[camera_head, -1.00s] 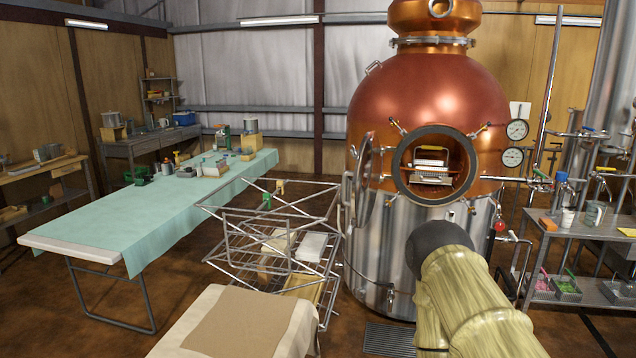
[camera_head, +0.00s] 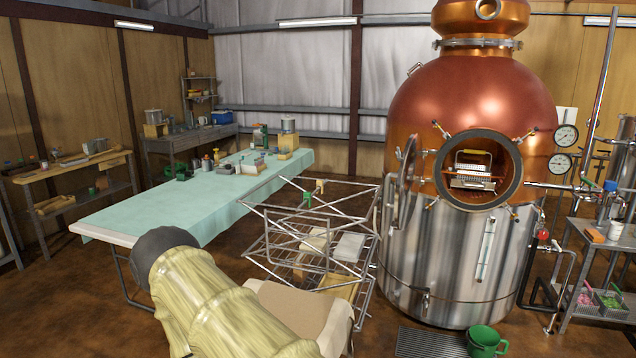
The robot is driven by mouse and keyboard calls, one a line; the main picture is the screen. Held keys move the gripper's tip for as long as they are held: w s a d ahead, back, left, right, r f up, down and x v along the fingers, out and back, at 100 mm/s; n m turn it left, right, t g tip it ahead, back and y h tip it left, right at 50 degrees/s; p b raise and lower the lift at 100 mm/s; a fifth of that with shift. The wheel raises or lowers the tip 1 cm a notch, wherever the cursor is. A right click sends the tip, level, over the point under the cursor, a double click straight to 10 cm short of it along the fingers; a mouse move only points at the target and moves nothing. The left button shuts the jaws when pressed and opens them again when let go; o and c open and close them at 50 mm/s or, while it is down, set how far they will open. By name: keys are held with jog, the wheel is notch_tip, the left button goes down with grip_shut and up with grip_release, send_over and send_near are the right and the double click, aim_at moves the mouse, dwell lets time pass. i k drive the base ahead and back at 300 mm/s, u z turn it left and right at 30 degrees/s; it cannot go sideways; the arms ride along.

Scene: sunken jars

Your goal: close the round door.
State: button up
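The round door (camera_head: 404,182) hangs open at the left side of the copper still (camera_head: 478,90). I see it nearly edge-on, with a wheel-like or spoked face, swung out from the opening. The round opening (camera_head: 441,184) has a thick dark rim with clamp bolts around it. A light rack-like object (camera_head: 472,163) shows inside it. My arm, in a yellow-green sleeve with a dark rounded end, reaches up from the bottom left, well apart from the door. My gripper's fingers are not in view.
A wire drying rack (camera_head: 310,245) stands left of the still, close below the door. A cloth-covered table (camera_head: 150,222) runs along the left. A green bucket (camera_head: 485,340) and a floor grate (camera_head: 430,343) lie in front. A metal shelf table (camera_head: 600,245) stands at right.

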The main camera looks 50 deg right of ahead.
aim_at(408, 174)
jog(key=u, duration=0.45)
jog(key=i, duration=4.55)
jog(key=z, duration=3.05)
jog(key=i, duration=2.05)
jog(key=z, duration=0.35)
